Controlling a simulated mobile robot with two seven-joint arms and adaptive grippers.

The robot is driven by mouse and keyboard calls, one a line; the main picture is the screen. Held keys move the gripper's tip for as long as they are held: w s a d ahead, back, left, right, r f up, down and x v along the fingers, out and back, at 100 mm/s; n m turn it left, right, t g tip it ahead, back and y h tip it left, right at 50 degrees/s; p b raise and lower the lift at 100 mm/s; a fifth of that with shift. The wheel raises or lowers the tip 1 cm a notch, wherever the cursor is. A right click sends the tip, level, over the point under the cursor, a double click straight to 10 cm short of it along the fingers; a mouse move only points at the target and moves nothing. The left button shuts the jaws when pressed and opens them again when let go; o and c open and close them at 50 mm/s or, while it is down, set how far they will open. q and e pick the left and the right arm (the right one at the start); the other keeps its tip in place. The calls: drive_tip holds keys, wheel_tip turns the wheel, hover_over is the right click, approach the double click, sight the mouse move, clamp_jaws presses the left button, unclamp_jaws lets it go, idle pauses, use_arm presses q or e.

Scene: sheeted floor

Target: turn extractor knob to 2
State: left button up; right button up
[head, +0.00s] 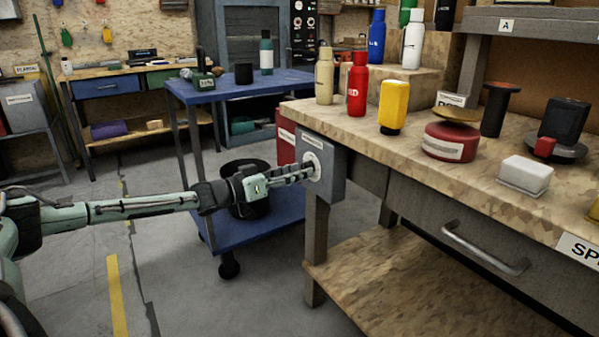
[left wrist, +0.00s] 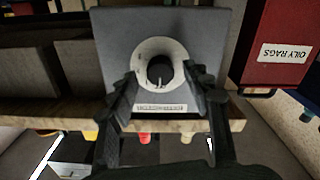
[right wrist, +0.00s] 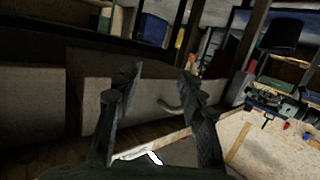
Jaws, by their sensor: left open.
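The extractor control is a grey box (head: 325,168) on the near left end of the workbench. Its face carries a round white dial (left wrist: 150,49) with a dark knob (left wrist: 160,72) in the middle, and a label plate (left wrist: 160,107). My left gripper (head: 309,171) reaches the dial from the left in the head view. In the left wrist view its open fingers (left wrist: 162,84) stand on either side of the knob; I cannot tell if they touch it. The dial's numbers are too small to read. My right gripper (right wrist: 156,76) is open and empty, seen only in the right wrist view.
The workbench (head: 450,190) holds several bottles, a red tin (head: 450,143) and a white box (head: 525,175). A drawer handle (head: 485,250) sticks out in front. A red oily-rags bin (left wrist: 285,40) stands beside the grey box. A blue cart (head: 240,88) is behind my left arm.

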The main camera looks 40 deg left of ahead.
use_arm(q)
drive_tip(key=shift+w+d, duration=0.2)
drive_tip(key=shift+w, duration=0.3)
clamp_jaws()
use_arm(e)
drive_tip(key=shift+f, duration=0.1)
